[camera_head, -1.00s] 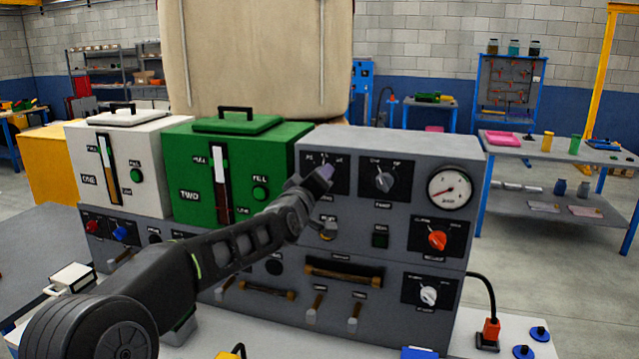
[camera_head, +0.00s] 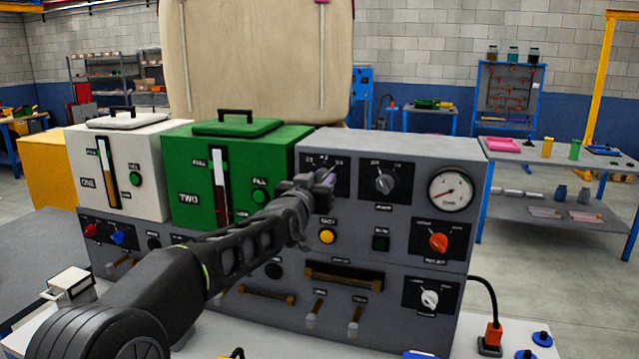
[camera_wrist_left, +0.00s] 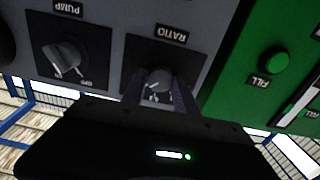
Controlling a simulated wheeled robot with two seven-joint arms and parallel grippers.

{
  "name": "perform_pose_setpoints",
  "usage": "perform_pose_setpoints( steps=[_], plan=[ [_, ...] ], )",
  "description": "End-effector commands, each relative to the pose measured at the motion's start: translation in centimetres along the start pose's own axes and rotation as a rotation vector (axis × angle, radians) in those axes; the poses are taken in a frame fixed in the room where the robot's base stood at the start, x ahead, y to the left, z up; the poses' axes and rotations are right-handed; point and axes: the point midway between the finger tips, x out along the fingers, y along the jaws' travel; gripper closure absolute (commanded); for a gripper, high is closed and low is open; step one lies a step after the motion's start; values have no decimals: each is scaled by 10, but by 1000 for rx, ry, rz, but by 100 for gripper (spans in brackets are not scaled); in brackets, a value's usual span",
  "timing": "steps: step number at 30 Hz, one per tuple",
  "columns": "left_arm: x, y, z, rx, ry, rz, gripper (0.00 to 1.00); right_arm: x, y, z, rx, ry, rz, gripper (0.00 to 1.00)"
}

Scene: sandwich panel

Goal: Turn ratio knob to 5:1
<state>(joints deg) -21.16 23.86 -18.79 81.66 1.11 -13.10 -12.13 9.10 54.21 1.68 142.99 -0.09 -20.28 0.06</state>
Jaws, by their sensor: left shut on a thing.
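The ratio knob (camera_wrist_left: 159,79) is a grey knob on a black plate labelled RATIO in the left wrist view. My left gripper (camera_wrist_left: 160,92) is shut on it, with a finger on either side. In the head view my left gripper (camera_head: 323,182) is at the ratio plate (camera_head: 341,170) on the upper left of the grey panel (camera_head: 400,150). It hides the knob and part of the scale there, so I cannot read which mark the knob points to. My right gripper is not in view.
The pump knob (camera_head: 385,183) is just right of the ratio plate. A yellow button (camera_head: 327,236) lies below it, and a red knob (camera_head: 438,242) and a gauge (camera_head: 451,190) lie further right. The green tank (camera_head: 190,160) stands close on the left.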

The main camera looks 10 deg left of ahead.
Motion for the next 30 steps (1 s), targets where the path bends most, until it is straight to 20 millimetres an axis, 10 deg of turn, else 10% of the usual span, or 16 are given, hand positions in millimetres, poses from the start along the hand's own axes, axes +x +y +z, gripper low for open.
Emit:
perform_pose_setpoints(
  steps=[17,18,30],
  plan=[
    [0,0,2,43,-3,0,100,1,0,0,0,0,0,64],
    [0,0,2,43,-3,0,62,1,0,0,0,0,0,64],
    [0,0,0,41,-1,0,43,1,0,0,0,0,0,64]
  ],
)
